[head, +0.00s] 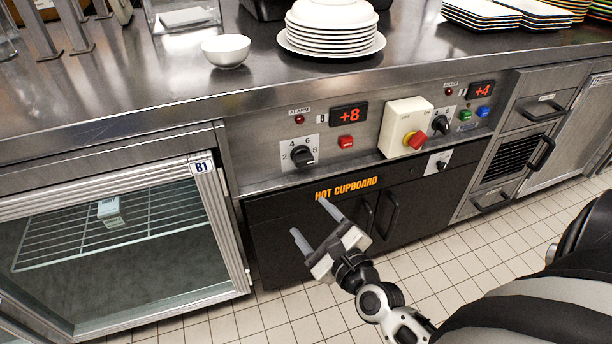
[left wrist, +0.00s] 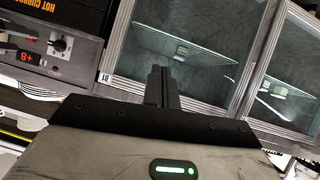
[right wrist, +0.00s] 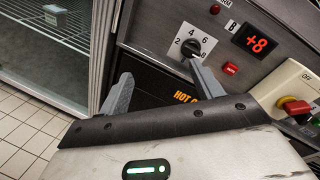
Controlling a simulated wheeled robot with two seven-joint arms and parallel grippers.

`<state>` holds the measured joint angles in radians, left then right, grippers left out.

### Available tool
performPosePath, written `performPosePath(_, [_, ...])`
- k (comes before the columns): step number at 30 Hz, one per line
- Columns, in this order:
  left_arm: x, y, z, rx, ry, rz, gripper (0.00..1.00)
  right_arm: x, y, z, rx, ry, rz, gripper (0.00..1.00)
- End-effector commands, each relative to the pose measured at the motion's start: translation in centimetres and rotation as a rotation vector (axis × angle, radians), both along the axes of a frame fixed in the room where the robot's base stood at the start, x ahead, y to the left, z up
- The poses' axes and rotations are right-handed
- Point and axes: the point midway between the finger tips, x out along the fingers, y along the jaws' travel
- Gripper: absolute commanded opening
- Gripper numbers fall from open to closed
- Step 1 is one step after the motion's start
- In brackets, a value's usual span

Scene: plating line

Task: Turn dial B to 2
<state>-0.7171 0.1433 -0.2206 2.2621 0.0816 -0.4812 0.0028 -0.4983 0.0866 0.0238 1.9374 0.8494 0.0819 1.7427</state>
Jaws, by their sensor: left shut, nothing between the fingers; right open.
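Dial B (head: 302,155) is a black knob on a white plate marked with numbers, on the steel panel left of the red B display (head: 349,115), which reads +8. It also shows in the right wrist view (right wrist: 190,47); I cannot tell its exact pointer setting. My right gripper (head: 308,216) is open and empty, below the dial in the head view, in front of the black hot cupboard doors. In the right wrist view, one finger of the right gripper (right wrist: 158,75) overlaps the area just below the dial. My left gripper (left wrist: 163,88) is shut and empty, facing the glass-door cabinet.
A red button (head: 346,142) sits right of dial B. Plates (head: 331,40) and a white bowl (head: 226,50) stand on the counter. A glass-door cabinet (head: 120,240) stands left.

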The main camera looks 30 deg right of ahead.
Motion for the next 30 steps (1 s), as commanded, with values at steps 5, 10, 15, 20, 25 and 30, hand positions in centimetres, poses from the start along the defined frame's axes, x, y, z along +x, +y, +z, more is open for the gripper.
performPosePath(5, [0.1, -0.1, -0.4, -0.008, -0.026, -0.004, 0.0, 0.7, -3.9, -1.1, 0.467, -0.115, -0.159, 0.65])
performPosePath(10, [-0.2, -0.2, -0.4, -0.009, -0.022, -0.007, 0.0, 1.2, -5.3, -1.1, 0.625, -0.161, -0.206, 0.65])
performPosePath(15, [-0.3, -0.2, 0.0, -0.01, -0.021, -0.007, 0.0, 3.4, -5.8, -0.9, 0.634, -0.166, -0.207, 0.65])
performPosePath(20, [-0.2, -0.2, 0.1, -0.011, -0.02, -0.007, 0.0, 6.7, -6.6, -0.9, 0.632, -0.165, -0.206, 0.65])
performPosePath(25, [-0.2, -0.2, -0.3, -0.009, -0.016, -0.008, 0.0, 10.4, -7.5, -1.0, 0.63, -0.163, -0.205, 0.65])
performPosePath(30, [-0.1, -0.2, -0.5, -0.008, -0.02, -0.007, 0.0, 13.5, -8.2, -1.0, 0.629, -0.163, -0.205, 0.65])
